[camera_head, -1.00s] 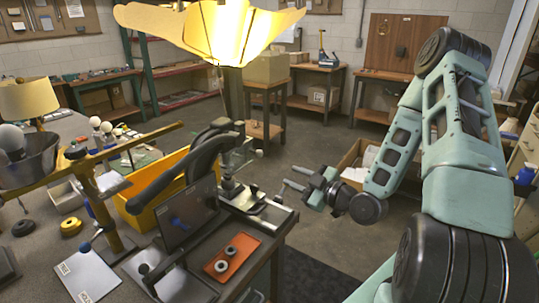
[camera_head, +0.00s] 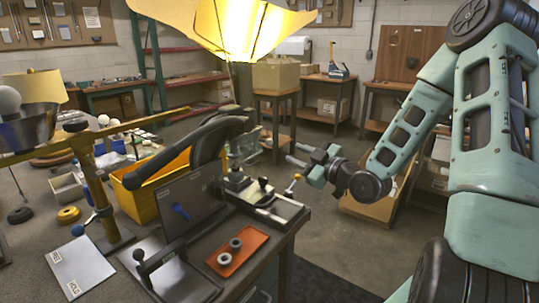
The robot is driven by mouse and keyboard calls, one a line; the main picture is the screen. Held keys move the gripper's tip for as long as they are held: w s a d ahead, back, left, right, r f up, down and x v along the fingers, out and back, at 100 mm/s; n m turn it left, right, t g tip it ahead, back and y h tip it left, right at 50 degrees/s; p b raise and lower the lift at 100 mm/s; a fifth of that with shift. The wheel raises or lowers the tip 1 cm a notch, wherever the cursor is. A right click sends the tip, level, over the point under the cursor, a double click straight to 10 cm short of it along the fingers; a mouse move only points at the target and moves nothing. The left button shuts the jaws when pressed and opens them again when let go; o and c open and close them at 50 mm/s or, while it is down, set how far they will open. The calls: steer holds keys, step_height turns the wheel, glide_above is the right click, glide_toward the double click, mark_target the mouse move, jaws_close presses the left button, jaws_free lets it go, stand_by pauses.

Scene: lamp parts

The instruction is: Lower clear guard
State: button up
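A see-through, greyish panel, which looks like the clear guard (camera_head: 163,208), stands upright and slightly tilted on the bench. A blue handle (camera_head: 181,211) shows on or through it. A thick black curved arm (camera_head: 190,155) passes just above and behind it. My gripper (camera_head: 292,155) is to the right of the guard, beyond the bench's right edge in the picture. Its two fingers point left and are apart, with nothing between them. It touches neither the guard nor the handle. The guard's lower edge is partly hard to make out.
An orange tray (camera_head: 247,240) with two grey rings is in front. A yellow bin (camera_head: 137,200) stands behind the guard. A glowing lampshade (camera_head: 230,25) hangs above.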

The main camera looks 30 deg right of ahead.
mark_target(272, 144)
steer(key=w, duration=0.4)
steer(key=w+a+p, duration=0.1)
steer(key=w, duration=0.2)
steer(key=w+a+p, duration=0.1)
steer(key=w, duration=0.3)
steer(key=shift+w, duration=0.35)
